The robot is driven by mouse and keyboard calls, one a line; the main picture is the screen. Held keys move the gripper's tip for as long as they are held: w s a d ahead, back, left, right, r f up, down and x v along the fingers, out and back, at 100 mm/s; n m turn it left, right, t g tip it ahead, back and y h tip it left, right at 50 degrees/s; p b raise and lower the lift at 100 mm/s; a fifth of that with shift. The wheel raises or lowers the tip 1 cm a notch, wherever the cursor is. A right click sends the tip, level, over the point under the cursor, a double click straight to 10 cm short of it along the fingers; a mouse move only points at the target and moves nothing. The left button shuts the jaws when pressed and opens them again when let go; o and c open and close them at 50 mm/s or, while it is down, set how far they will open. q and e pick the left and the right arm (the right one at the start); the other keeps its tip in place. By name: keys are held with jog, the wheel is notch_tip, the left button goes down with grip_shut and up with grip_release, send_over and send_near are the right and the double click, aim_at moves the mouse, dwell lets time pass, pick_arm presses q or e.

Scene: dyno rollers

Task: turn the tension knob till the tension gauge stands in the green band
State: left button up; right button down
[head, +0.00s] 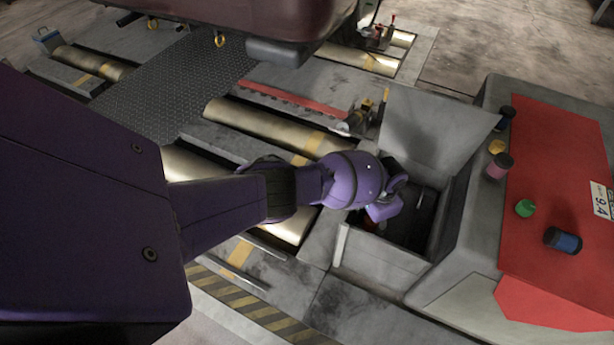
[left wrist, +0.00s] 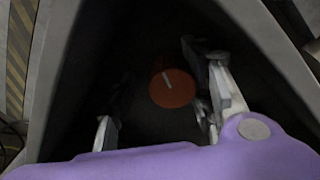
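The tension knob (left wrist: 172,88) is a round orange-red knob with a white pointer line. In the left wrist view it sits deep in a dark open box (head: 385,262). My left gripper (head: 392,203) reaches down into this box in the head view. In the left wrist view my left gripper (left wrist: 162,98) is open, with one finger on each side of the knob. I cannot tell whether either finger touches it. The fingers are mostly hidden in the head view. I cannot make out the tension gauge in either view. My right gripper is not in view.
The box's raised grey lid (head: 437,128) stands behind my gripper. A grey console with a red top (head: 550,190) is at the right, with several coloured knobs on it. Metal rollers (head: 265,128) lie in the floor plates. A dark red vehicle (head: 235,15) is above them.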

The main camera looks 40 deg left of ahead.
pick_arm(q)
jog(key=shift+w+a+r, duration=0.15)
jog(key=shift+w, duration=0.05)
jog(key=shift+r, duration=0.2)
notch_tip(320, 180, up, 12)
jog(key=shift+a+f, duration=0.15)
jog(key=shift+f, duration=0.1)
dwell(0.4)
